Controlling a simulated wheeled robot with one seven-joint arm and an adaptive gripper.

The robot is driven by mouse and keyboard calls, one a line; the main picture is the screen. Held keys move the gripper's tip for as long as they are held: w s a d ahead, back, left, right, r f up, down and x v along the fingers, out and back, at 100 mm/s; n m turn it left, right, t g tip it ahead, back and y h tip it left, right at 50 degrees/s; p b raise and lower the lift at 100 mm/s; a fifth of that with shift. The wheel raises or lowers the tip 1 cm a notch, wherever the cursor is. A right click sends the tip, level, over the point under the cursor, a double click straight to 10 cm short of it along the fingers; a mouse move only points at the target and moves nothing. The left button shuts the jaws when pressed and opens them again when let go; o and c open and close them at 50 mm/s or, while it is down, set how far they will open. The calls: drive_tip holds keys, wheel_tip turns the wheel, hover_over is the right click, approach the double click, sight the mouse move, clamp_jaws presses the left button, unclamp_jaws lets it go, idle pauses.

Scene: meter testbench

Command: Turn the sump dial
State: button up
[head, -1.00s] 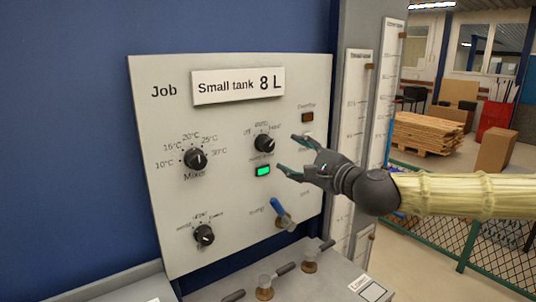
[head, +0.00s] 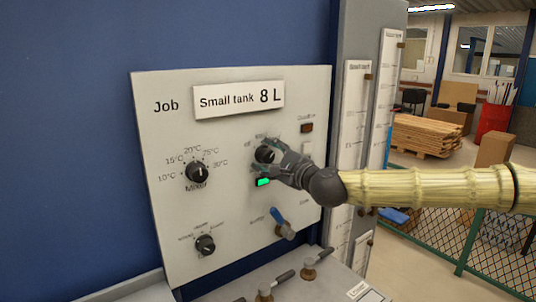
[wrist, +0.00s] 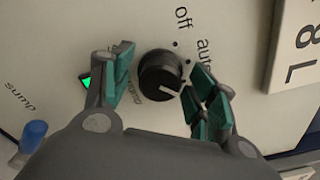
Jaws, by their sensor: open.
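A round black dial (head: 265,154) sits at the upper right of the white panel; it also shows in the wrist view (wrist: 160,75), with "off" and "auto" printed beside it. Its white pointer mark points to the lower right in the wrist view, past "auto". The label under the dial is partly hidden. My gripper (head: 268,160) is open in front of the dial. In the wrist view my gripper (wrist: 165,84) has teal-padded fingers on either side of the dial. A small gap shows at the left; contact at the right cannot be told.
A lit green lamp (head: 263,182) is just below the dial. A blue-handled lever (head: 281,219) stands lower, near the printed word "sump". The Mixer dial (head: 197,172) and another black dial (head: 205,245) are at the left. Valves with dark handles (head: 309,268) stand on the ledge below.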

drive_tip(key=shift+w+a, duration=0.1)
drive_tip(key=c, duration=1)
drive_tip(key=shift+c, duration=0.2)
drive_tip(key=shift+n+b, duration=0.4)
drive_tip(key=n+b, duration=0.3)
drive_tip(key=shift+f, duration=0.15)
drive_tip(key=n+b, duration=0.3)
drive_tip(key=n, duration=0.2)
drive_tip(key=shift+b, duration=0.3)
drive_tip(key=n+b, duration=0.3)
drive_tip(key=n, duration=0.2)
drive_tip(key=shift+n+b, duration=1.2)
drive_tip(key=shift+n, duration=0.9)
